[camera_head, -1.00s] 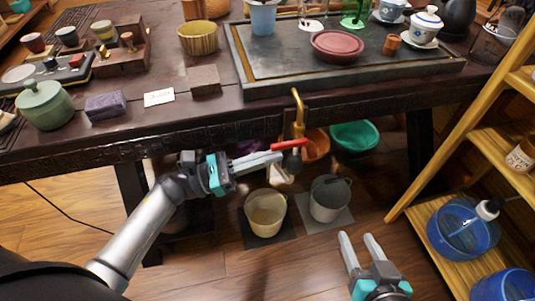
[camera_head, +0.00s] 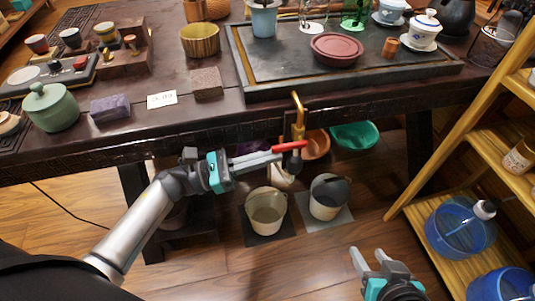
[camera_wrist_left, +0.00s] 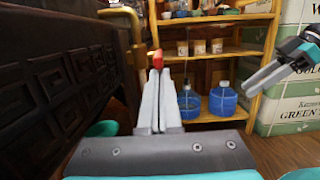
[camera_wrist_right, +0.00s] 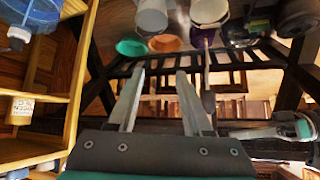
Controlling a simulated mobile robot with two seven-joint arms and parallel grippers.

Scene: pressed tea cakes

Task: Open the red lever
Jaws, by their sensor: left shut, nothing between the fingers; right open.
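The red lever (camera_head: 290,146) sits on the brass tap (camera_head: 298,118) at the front edge of the dark table and lies roughly sideways in the head view. My left gripper (camera_head: 278,156) is shut and empty, with its fingertips right beside the lever. In the left wrist view the red lever (camera_wrist_left: 157,60) shows just beyond the closed fingertips (camera_wrist_left: 157,72). I cannot tell whether they touch it. My right gripper (camera_head: 368,255) is open and empty, low over the floor, away from the tap. Its spread fingers also show in the right wrist view (camera_wrist_right: 160,75).
A cream bucket (camera_head: 265,226) and a grey bucket (camera_head: 326,208) stand under the table. Orange (camera_head: 318,147) and green (camera_head: 356,136) basins are behind them. A wooden shelf (camera_head: 437,182) with blue containers stands at the right. The tabletop holds a tea tray (camera_head: 257,92) and teaware.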

